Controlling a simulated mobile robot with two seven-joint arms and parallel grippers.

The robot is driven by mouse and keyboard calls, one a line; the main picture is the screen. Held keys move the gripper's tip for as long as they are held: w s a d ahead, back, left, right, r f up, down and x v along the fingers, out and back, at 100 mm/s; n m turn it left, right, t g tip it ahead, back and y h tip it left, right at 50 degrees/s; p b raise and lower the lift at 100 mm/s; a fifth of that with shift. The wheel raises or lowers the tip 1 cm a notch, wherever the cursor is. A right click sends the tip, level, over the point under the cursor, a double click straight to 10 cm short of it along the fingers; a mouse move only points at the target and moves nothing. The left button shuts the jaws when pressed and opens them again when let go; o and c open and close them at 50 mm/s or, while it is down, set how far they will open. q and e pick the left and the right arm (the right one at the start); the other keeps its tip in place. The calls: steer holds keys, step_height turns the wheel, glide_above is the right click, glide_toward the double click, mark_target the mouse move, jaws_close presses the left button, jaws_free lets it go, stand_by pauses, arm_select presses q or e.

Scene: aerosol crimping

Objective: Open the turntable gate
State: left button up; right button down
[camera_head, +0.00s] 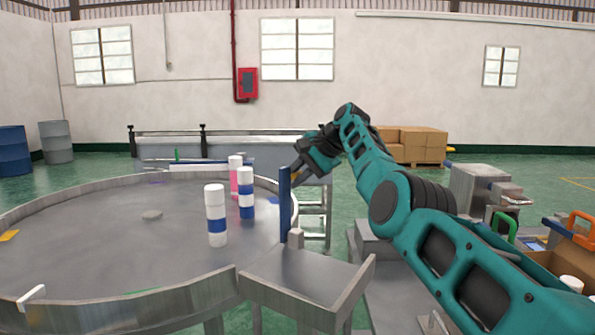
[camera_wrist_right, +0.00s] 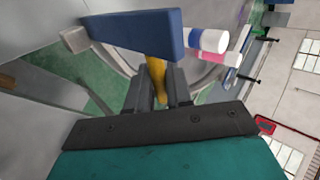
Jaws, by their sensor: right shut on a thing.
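The turntable (camera_head: 110,225) is a wide round grey metal table with a raised rim. Its gate is a narrow upright blue plate (camera_head: 285,210) at the right edge, beside the outfeed tray (camera_head: 302,280). In the right wrist view the blue gate (camera_wrist_right: 140,33) has a yellow handle (camera_wrist_right: 157,80). My right gripper (camera_head: 299,171) is at the upper part of the gate, with its fingers (camera_wrist_right: 161,82) shut around the yellow handle. The gripper partly hides the handle in the head view. My left gripper is not in view.
A white-and-blue can (camera_head: 216,217), another blue-banded can (camera_head: 246,195) and a pink-banded can (camera_head: 234,178) stand on the turntable left of the gate. The outfeed tray is empty. Cardboard boxes (camera_head: 420,145) are behind.

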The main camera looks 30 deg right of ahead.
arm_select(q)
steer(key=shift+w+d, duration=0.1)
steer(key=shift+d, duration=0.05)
arm_select(e)
steer(key=c, duration=1.2)
jaws_free()
steer(key=shift+w+f, duration=0.1)
steer(key=shift+s+d+r+b, duration=0.25)
steer(key=shift+s+r+b, duration=0.1)
steer(key=shift+s+r, duration=0.1)
arm_select(q)
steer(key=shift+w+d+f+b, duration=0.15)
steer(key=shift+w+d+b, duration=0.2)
steer(key=shift+b, duration=0.1)
arm_select(e)
steer(key=v, duration=1.1)
steer(key=shift+s+d+r, duration=0.1)
steer(key=shift+s+r, duration=0.15)
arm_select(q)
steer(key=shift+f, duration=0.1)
